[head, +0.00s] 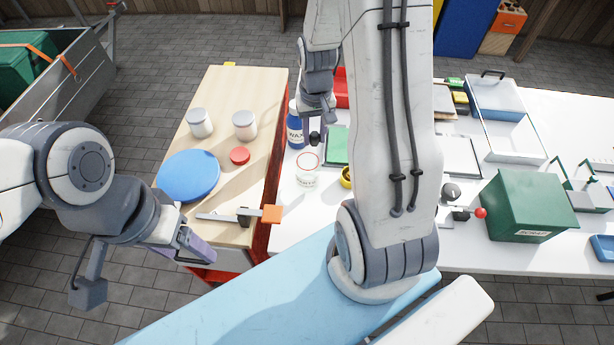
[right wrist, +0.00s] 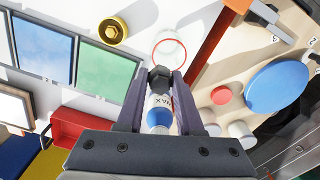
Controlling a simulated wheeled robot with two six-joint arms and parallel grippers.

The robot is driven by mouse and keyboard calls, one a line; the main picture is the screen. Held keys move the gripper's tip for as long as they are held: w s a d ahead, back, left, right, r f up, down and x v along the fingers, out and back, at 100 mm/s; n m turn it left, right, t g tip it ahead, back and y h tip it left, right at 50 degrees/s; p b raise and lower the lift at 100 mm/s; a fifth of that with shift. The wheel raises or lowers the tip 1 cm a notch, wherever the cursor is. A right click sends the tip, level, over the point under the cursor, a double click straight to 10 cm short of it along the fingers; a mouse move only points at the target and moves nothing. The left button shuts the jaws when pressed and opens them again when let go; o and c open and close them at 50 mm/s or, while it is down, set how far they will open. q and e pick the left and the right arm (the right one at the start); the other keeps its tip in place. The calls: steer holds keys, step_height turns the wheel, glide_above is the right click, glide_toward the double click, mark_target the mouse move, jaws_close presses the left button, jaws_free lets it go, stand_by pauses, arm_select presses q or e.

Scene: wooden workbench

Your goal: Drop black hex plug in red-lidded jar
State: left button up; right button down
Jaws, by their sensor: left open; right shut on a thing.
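The black hex plug (right wrist: 160,76) is between the fingertips of my right gripper (right wrist: 161,80), which is shut on it. In the head view the plug (head: 315,138) hangs just below the right gripper (head: 316,122), above the white bench. The jar with a red rim (head: 307,170) stands upright on the bench, in front of the plug and apart from it. Its red ring (right wrist: 169,42) shows beyond the plug in the right wrist view, pale inside. A round red lid (head: 239,155) lies on the wooden board. My left gripper (head: 145,265) is open and empty, left of the bench.
A blue WAX bottle (head: 294,128) stands close to the right gripper. A yellow hex piece (head: 347,177) lies right of the jar, partly behind my right arm. A green panel (head: 338,146), two pale jars (head: 200,123), a blue disc (head: 188,176) and a green scrap bin (head: 534,208) are around.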

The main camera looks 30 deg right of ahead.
steer(key=shift+f, duration=0.4)
steer(key=shift+s+r, duration=0.1)
steer(key=shift+c, duration=2.3)
jaws_free()
step_height(320, 180, up, 10)
steer(key=shift+r+b, duration=0.25)
steer(key=shift+b, duration=0.05)
steer(key=s+a+r+n, duration=0.1)
steer(key=s+a+n, duration=0.2)
steer(key=a, duration=0.6)
steer(key=s+a+r+n, duration=0.1)
steer(key=s+a+n, duration=0.25)
steer(key=a, duration=0.45)
steer(key=s+a+n+y, duration=0.1)
steer(key=s+a+n, duration=0.3)
steer(key=s+a, duration=0.3)
steer(key=s, duration=0.5)
steer(key=shift+a+n, duration=0.2)
steer(key=shift+n, duration=0.15)
